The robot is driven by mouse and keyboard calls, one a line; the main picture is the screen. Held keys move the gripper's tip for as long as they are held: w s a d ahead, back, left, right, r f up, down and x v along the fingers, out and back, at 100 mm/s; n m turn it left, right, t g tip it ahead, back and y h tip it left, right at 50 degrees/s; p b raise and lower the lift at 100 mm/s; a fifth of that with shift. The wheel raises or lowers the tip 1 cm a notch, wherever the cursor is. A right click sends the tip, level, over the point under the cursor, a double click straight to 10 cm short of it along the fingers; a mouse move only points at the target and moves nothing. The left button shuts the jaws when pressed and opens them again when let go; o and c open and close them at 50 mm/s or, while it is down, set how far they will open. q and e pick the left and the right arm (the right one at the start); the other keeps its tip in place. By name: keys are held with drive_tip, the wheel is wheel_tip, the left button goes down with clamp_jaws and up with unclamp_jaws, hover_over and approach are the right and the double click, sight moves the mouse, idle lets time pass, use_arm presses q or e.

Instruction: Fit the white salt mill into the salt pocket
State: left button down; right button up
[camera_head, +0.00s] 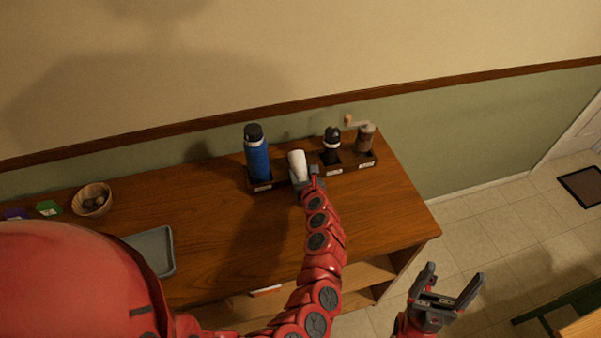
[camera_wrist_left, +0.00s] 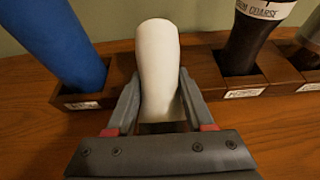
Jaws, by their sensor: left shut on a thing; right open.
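The white salt mill (camera_head: 296,162) is upright or slightly tilted between the fingers of my left gripper (camera_head: 303,180), which is shut on it. In the left wrist view the mill (camera_wrist_left: 158,62) stands between both fingers (camera_wrist_left: 160,105). It is at the dark wooden rack (camera_head: 351,167), in the gap between the blue bottle and the dark mill. The salt pocket there is mostly hidden behind the mill and gripper, so I cannot tell whether the mill's base is inside it. My right gripper (camera_head: 453,280) is open and empty, off the counter's right end.
The blue bottle (camera_head: 257,160) stands in the rack's left pocket. A dark mill with a white band (camera_head: 332,147) and a brown crank grinder (camera_head: 365,138) fill pockets to the right. A wooden bowl (camera_head: 92,199) and grey tray (camera_head: 155,250) are left. The counter's front right is clear.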

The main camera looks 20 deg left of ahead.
use_arm(q)
drive_tip(key=shift+f+b, duration=0.25)
drive_tip(key=shift+b, duration=0.05)
drive_tip(key=shift+c, duration=1.4)
unclamp_jaws()
drive_tip(key=shift+r, duration=0.1)
